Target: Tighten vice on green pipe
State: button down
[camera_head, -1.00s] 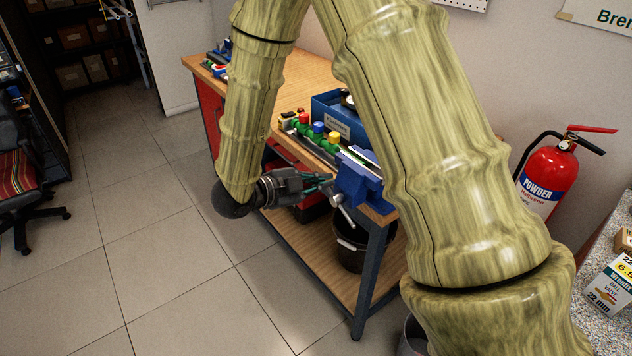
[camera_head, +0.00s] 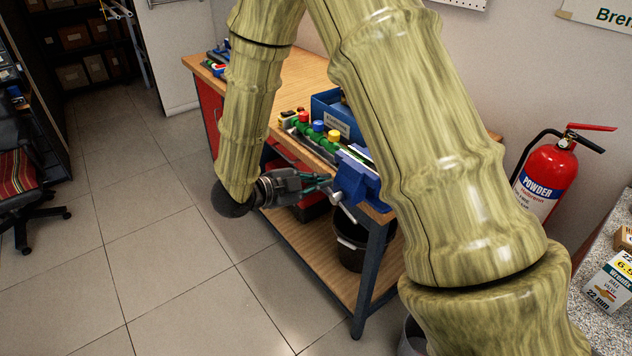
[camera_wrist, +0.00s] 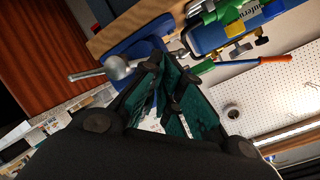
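The blue vice (camera_head: 358,178) is fixed at the front corner of the wooden workbench (camera_head: 302,68). It also shows in the wrist view (camera_wrist: 215,34). Its metal handle (camera_head: 347,215) hangs on the front; in the wrist view a bar with a round hub (camera_wrist: 115,68) lies just left of my fingertips. My gripper (camera_head: 328,181) is level with the handle, with its teal fingers apart in the wrist view (camera_wrist: 168,66). Whether they touch the bar is unclear. A green piece (camera_wrist: 230,12), perhaps the green pipe, shows by the vice; its seating in the jaws is unclear.
Green fittings with coloured caps (camera_head: 318,131) and a blue bin (camera_head: 334,121) stand on the bench behind the vice. A black bucket (camera_head: 351,248) sits on the lower shelf. A red extinguisher (camera_head: 543,182) stands right. The tiled floor (camera_head: 180,265) in front is clear.

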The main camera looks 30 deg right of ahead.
jog(key=shift+w+d, duration=0.15)
jog(key=shift+d, duration=0.15)
jog(key=shift+w+f, duration=0.35)
jog(key=shift+f, duration=0.2)
jog(key=shift+w+f+b, duration=0.2)
jog(key=shift+f+b, duration=0.25)
jog(key=shift+f, duration=0.1)
